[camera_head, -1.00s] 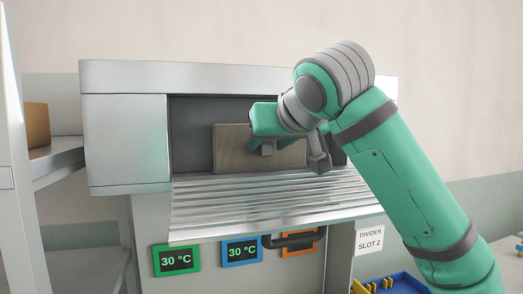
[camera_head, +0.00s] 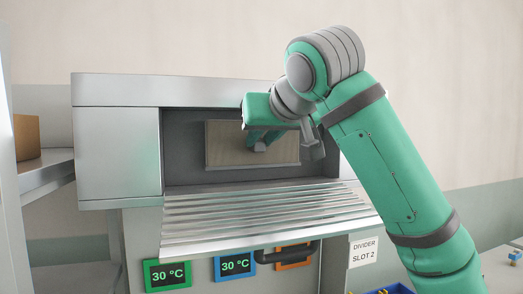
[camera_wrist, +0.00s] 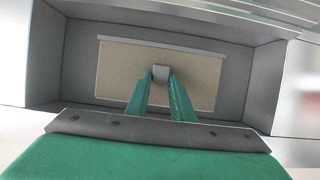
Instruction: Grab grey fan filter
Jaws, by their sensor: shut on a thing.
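The grey fan filter (camera_head: 226,146) is a flat rectangular panel with a grey-brown face and a thin light frame. It stands in the dark recess of the metal cabinet. A small grey block-shaped handle (camera_wrist: 160,73) sticks out of its middle. My gripper (camera_head: 258,147) reaches into the recess from the right. In the wrist view, its two green fingers (camera_wrist: 161,80) are shut on the handle, one on each side. The filter's upper right part is partly hidden by my gripper in the head view.
The recess walls (camera_wrist: 75,65) surround the filter. A slatted metal ledge (camera_head: 265,217) slopes out below it. Temperature displays (camera_head: 168,275) and a dark bar handle (camera_head: 287,254) are on the front below. A shelf with a brown box (camera_head: 27,137) stands at the left.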

